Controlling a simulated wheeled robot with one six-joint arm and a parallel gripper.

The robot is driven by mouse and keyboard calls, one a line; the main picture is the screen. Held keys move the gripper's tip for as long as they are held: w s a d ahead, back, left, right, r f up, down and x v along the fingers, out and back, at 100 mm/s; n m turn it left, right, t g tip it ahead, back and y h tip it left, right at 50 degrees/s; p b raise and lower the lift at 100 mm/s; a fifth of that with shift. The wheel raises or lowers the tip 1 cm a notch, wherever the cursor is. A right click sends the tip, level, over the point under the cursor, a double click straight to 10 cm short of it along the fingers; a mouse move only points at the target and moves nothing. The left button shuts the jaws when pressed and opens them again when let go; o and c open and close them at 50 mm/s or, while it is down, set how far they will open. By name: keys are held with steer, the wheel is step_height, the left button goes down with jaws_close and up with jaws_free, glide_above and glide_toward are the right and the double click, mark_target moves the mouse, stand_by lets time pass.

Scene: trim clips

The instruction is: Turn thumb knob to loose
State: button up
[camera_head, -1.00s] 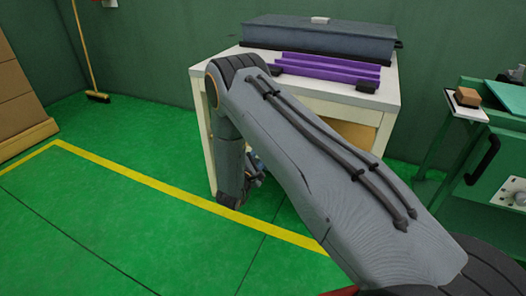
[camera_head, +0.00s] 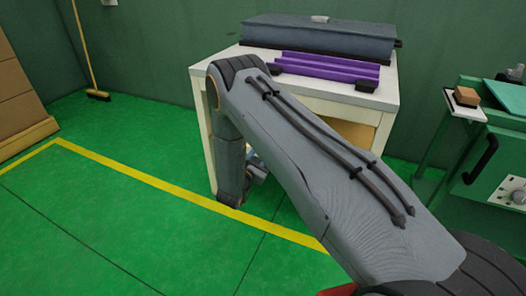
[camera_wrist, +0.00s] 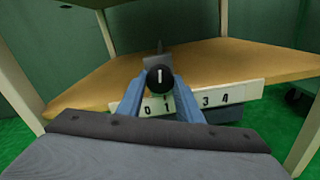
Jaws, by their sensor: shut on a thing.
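In the wrist view, a round black thumb knob (camera_wrist: 160,79) with a white pointer line sits near the middle. The line stands close to upright in the picture. My gripper (camera_wrist: 160,88) has its two blue-grey fingers on either side of the knob, shut on it. Below and behind is a white number strip (camera_wrist: 218,96) on which 0, 1, 3 and 4 show; the part between 1 and 3 is hidden by a finger. In the head view my arm hides the knob, and the gripper cannot be made out clearly.
A wooden shelf board (camera_wrist: 90,92) lies behind the knob, between table legs. On the white table (camera_head: 385,98) rest a purple rail (camera_head: 325,66) and a dark grey case (camera_head: 320,38). A green cabinet (camera_head: 465,160) stands at right.

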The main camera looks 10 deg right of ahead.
steer(key=shift+n, duration=0.3)
steer(key=o, duration=1)
steer(key=shift+o, duration=0.2)
steer(key=p+v, duration=0.1)
steer(key=v, duration=0.6)
steer(key=shift+s+a, duration=0.25)
steer(key=shift+s, duration=0.05)
